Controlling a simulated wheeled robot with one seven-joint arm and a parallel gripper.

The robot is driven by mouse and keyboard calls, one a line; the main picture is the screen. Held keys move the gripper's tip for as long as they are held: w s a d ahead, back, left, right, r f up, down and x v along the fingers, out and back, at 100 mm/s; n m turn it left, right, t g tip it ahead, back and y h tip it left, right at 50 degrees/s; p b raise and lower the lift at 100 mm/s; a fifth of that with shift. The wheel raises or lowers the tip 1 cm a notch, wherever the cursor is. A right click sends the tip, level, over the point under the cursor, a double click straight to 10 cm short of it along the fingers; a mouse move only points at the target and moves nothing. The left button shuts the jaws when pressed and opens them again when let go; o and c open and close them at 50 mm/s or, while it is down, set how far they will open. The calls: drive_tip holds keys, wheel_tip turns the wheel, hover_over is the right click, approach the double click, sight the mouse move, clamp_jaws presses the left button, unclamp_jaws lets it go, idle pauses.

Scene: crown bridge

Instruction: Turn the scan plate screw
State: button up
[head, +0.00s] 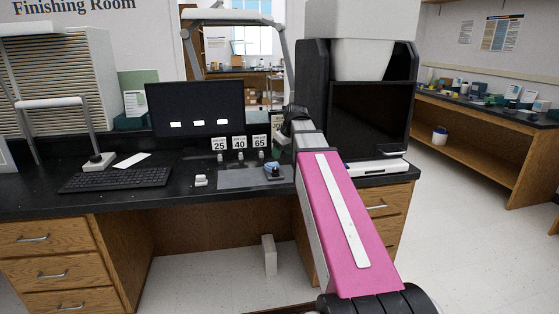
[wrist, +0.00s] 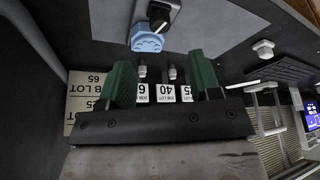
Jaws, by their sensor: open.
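A small black fixture (head: 275,173) with a light-blue piece (head: 267,166) stands at the right end of a grey mat. In the wrist view the light-blue piece (wrist: 147,38) sits beside the fixture's round black part (wrist: 160,14), beyond my fingertips. I cannot make out which part is the scan plate screw. Small metal posts (head: 241,156) stand before cards marked 25, 40 and 65. My gripper (wrist: 160,68) is open and empty, its green fingers apart above the cards and posts. In the head view my arm hides most of it.
The grey mat (head: 235,180) lies on the black desk. A small white block (head: 201,180), a keyboard (head: 115,179) and a monitor (head: 196,108) are to the left. A large black-and-white machine (head: 372,115) stands at the right. The mat's middle is clear.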

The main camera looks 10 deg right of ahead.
drive_tip(key=shift+v, duration=1.1)
drive_tip(key=shift+a, duration=0.1)
